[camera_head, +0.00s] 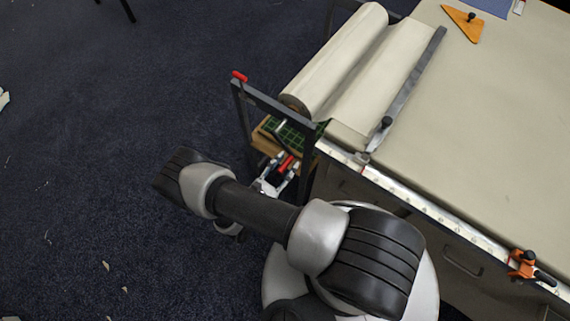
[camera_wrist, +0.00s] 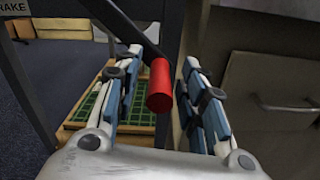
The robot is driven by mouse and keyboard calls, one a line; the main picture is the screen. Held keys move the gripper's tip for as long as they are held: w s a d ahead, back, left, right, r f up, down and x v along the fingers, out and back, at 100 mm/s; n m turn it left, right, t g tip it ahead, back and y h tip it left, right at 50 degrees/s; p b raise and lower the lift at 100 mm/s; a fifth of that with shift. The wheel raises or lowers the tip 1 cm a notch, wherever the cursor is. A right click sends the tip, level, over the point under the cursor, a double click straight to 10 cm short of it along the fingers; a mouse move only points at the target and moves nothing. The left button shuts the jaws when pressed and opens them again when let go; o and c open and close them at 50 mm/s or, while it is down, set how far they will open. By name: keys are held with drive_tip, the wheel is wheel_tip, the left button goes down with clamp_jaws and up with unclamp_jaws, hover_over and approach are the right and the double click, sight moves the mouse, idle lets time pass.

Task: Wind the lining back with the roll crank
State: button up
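The cream lining roll (camera_head: 338,62) lies in a dark metal frame (camera_head: 272,100) at the table's end. A flat width of lining (camera_head: 375,80) runs from it towards a long metal bar on the table. The roll crank (camera_wrist: 125,22) shows in the wrist view as a dark arm ending in a red grip (camera_wrist: 160,88). The red grip also shows low beside the frame in the head view (camera_head: 287,164). My gripper (camera_wrist: 160,92) is open, its blue-padded fingers on either side of the red grip with visible gaps. Its fingers also show in the head view (camera_head: 276,176).
The metal bar (camera_head: 408,92) with a dark knob lies across the table (camera_head: 490,120). A second red handle (camera_head: 239,76) tops the frame's corner. A wooden shelf with a green mat (camera_head: 290,135) sits below the roll. Drawers (camera_wrist: 270,90) stand close at right. Floor at left is mostly clear.

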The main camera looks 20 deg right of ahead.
drive_tip(key=shift+c, duration=0.5)
drive_tip(key=shift+d, duration=0.1)
clamp_jaws()
